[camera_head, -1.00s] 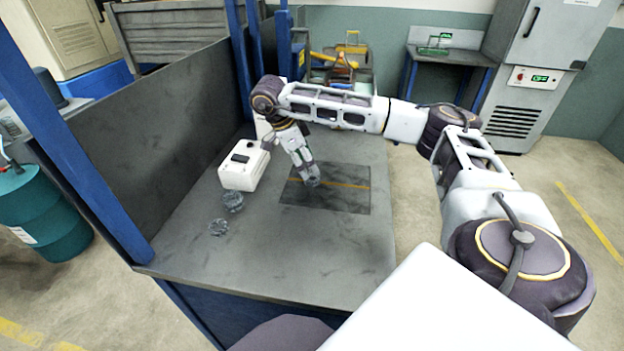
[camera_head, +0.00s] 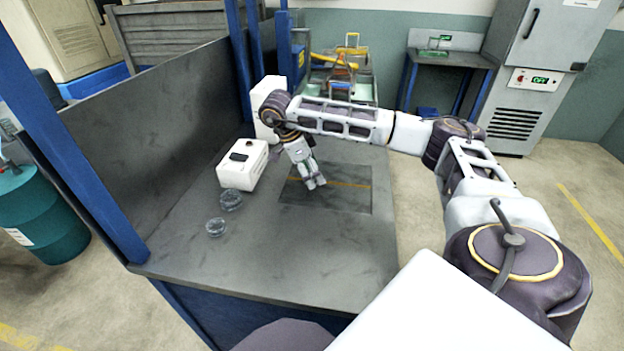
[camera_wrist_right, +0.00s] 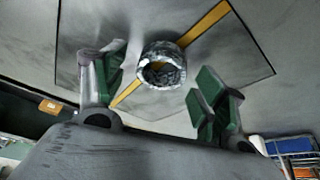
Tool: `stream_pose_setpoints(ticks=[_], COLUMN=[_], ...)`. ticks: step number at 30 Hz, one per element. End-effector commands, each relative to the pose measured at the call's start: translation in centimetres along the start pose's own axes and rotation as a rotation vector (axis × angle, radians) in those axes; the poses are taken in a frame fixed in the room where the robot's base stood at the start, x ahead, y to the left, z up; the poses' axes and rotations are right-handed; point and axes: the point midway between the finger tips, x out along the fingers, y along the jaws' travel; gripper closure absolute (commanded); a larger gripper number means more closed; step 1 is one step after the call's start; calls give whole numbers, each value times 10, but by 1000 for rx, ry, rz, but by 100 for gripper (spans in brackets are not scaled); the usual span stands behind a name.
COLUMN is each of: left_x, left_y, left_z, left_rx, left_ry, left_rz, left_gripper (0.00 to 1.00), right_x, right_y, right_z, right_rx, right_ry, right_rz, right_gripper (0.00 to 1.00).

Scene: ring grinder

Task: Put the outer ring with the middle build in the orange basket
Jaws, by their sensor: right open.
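A grey metallic ring (camera_wrist_right: 163,52) shows in the right wrist view, on the dark rectangular panel (camera_wrist_right: 90,35) over its yellow stripe. My right gripper (camera_wrist_right: 160,85) is open, with its green-padded fingers apart on either side of the ring in that view and not touching it. In the head view my right gripper (camera_head: 315,184) points down over the panel (camera_head: 345,200), and I cannot make out this ring there. Two other grey rings, one larger (camera_head: 231,200) and one smaller (camera_head: 216,227), lie on the table's left part. I cannot identify an orange basket. My left gripper is out of view.
A white box-shaped device (camera_head: 243,166) stands left of the panel, with a taller white unit (camera_head: 268,97) behind it. A grey wall (camera_head: 150,150) and blue posts bound the left side. The table's front part (camera_head: 290,260) is clear.

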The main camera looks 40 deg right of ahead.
Motion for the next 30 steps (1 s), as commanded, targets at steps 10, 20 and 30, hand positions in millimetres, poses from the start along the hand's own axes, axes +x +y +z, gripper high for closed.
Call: stream_pose_setpoints(ticks=[10,20,30], left_x=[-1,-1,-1], left_y=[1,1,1], left_z=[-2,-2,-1], left_rx=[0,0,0], left_ry=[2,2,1], left_rz=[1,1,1], left_gripper=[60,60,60], right_x=[1,1,1], right_y=[0,0,0], right_z=[0,0,0], right_rx=[0,0,0], right_ry=[0,0,0], right_rz=[-1,0,-1], right_gripper=[29,50,85])
